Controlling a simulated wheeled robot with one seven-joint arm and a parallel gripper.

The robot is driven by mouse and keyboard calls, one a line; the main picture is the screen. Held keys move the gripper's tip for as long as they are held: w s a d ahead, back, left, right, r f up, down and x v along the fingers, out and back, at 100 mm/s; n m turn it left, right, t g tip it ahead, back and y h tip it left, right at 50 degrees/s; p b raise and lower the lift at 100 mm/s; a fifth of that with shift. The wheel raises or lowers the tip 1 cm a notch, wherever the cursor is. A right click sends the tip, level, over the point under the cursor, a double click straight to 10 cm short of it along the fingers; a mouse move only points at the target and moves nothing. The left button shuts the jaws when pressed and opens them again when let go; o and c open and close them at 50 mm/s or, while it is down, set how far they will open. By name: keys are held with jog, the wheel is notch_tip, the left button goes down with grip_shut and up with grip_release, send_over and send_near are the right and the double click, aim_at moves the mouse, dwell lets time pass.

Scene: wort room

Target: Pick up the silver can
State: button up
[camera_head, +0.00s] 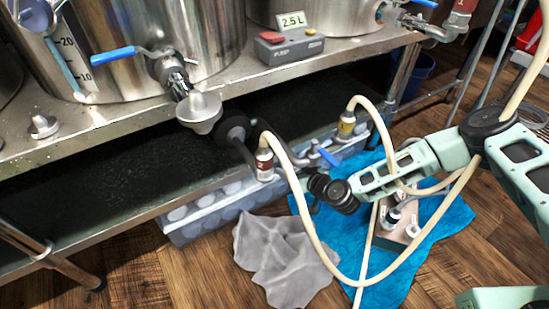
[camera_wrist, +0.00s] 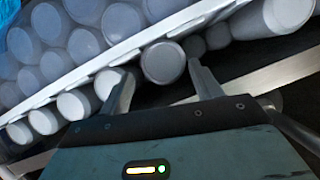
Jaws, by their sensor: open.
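In the wrist view, my gripper (camera_wrist: 162,82) is open, one finger on each side of a grey, round-ended can (camera_wrist: 163,62). The can lies just beyond and between the fingertips, at the edge of a white strip. I cannot tell whether either finger touches it. Its colour looks dull silver-grey, but similar pale cans sit around it, so I cannot be sure it is the silver can. In the head view, my arm reaches in from the right toward the pack of pale cans (camera_head: 205,208) under the bench; I cannot make out the fingers there.
A steel bench (camera_head: 120,120) with large kettles stands over the pack. A grey cloth (camera_head: 283,258) and a blue cloth (camera_head: 392,288) lie on the wood floor. Cream hoses loop near my arm.

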aim_at(285, 163)
jog(key=b+x, duration=0.1)
jog(key=x, duration=0.1)
jog(key=r+b+x, duration=0.1)
jog(key=b+x, duration=0.1)
jog(key=shift+w+a+f, duration=0.1)
jog(key=shift+w+a, duration=0.4)
jog(key=shift+w, duration=0.05)
jog(key=c, duration=0.6)
